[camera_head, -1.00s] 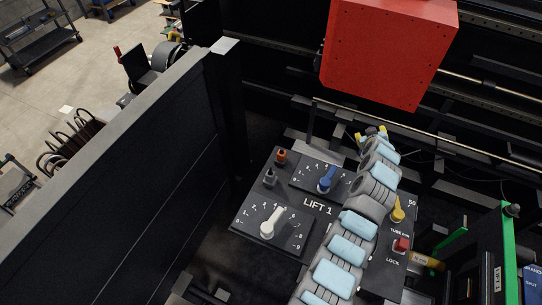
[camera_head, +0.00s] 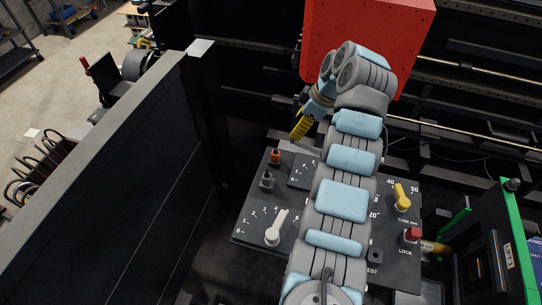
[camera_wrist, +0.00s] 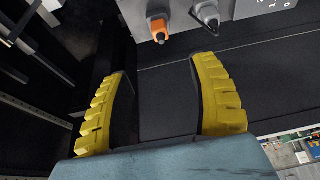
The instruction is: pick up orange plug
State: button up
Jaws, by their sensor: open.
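The orange plug (camera_head: 275,156) sits upright at the upper left corner of the grey LIFT 1 control panel (camera_head: 260,216). It also shows in the wrist view (camera_wrist: 159,29), at the top, beyond the fingertips and between them in width. My gripper (camera_head: 298,132) has yellow ridged fingers and is above and behind the panel's far edge, a little right of the plug. In the wrist view my gripper (camera_wrist: 162,75) is open and empty, its two fingers wide apart. The plug is apart from both fingers.
A grey plug (camera_head: 267,179) stands close beside the orange one. A white knob (camera_head: 276,228), a yellow knob (camera_head: 402,197) and a red lock switch (camera_head: 412,234) rise from the panel. A red box (camera_head: 420,40) stands behind my arm, and a dark wall (camera_head: 120,190) is at left.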

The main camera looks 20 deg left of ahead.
aim_at(278, 152)
jog(key=x, duration=1.2)
jog(key=shift+p, duration=0.4)
jog(key=shift+p+x, duration=0.5)
jog(key=shift+x, duration=2.15)
jog(key=shift+s+a, duration=0.1)
jog(key=shift+c, duration=0.3)
grip_shut()
